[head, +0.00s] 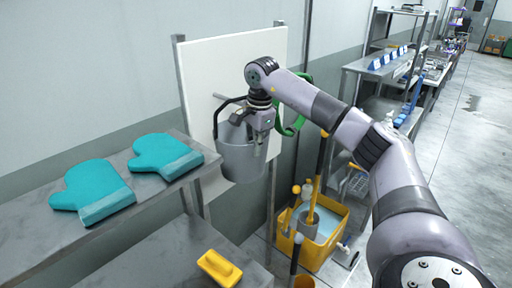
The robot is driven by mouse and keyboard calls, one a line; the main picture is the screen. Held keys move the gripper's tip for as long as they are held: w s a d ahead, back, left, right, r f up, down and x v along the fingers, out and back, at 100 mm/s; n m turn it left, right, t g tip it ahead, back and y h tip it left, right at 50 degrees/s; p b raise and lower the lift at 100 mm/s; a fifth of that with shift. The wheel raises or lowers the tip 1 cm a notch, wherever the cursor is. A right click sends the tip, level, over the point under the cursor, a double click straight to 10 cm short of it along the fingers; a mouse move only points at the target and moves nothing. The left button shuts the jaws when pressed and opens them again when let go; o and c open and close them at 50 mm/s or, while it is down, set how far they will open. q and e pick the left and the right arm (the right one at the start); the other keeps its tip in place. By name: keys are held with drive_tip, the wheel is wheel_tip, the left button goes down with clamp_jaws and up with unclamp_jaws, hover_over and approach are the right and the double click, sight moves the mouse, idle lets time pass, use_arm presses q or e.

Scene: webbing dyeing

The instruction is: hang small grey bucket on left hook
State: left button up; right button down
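The small grey bucket (238,160) is off the floor in front of a white board (220,75), near the picture's middle. Its dark handle stands up on the left side of its rim. My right gripper (261,148) comes down from above at the bucket's right rim and seems shut on it. The exact contact is partly hidden by the gripper. My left gripper is not in view.
Teal mitts (165,155) lie on a metal table (130,211) at left. A yellow scoop-like item (219,268) lies on a lower surface. A green loop (299,122) hangs right of the board. A yellow tub (325,250) stands on the floor below. Shelves line the right.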

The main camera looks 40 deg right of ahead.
drive_tip(key=c, duration=1.7)
unclamp_jaws()
drive_tip(key=r, duration=0.4)
drive_tip(key=s+r, duration=0.1)
drive_tip(key=r, duration=0.7)
drive_tip(key=shift+s+a, duration=0.1)
drive_tip(key=shift+s, duration=0.15)
